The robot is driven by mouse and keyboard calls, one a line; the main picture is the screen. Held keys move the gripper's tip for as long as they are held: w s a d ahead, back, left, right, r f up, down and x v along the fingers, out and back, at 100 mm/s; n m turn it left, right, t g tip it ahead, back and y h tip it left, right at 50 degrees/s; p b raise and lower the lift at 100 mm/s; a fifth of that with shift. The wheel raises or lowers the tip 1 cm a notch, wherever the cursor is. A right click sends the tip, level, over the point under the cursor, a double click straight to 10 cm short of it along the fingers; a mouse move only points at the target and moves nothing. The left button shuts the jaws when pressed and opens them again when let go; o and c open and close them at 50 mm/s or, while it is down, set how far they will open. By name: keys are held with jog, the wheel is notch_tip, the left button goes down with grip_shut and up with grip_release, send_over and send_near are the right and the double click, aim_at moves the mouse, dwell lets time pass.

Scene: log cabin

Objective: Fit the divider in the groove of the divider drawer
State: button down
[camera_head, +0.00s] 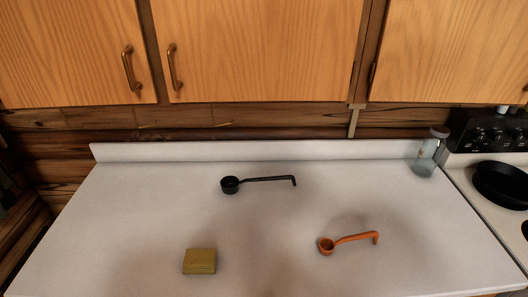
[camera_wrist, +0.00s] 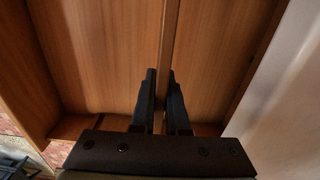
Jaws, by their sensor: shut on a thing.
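My gripper (camera_wrist: 162,88) shows in the wrist view, with its two dark fingers shut on the divider (camera_wrist: 170,38). The divider is a thin wooden strip, seen edge-on, running from between the fingers to the top edge of the picture. The divider drawer (camera_wrist: 90,50) is a wooden box with its floor on both sides of the divider and side walls at left and right. I cannot tell whether the divider is in a groove or above it; the groove is not visible. The head view shows neither drawer, divider nor gripper.
In the head view, the white counter (camera_head: 290,220) holds a black ladle (camera_head: 230,185), an orange ladle (camera_head: 327,245), a yellowish sponge (camera_head: 199,261) and a glass jar (camera_head: 425,160). A black pan (camera_head: 500,183) sits on the stove at right. Closed cabinets (camera_head: 260,50) hang above.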

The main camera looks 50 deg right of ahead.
jog(key=shift+f+b, duration=3.45)
jog(key=shift+f, duration=1.05)
jog(key=c, duration=0.8)
grip_release()
jog(key=shift+c, duration=0.2)
notch_tip(320, 180, up, 13)
jog(key=shift+r+p, duration=0.1)
jog(key=shift+p, duration=0.35)
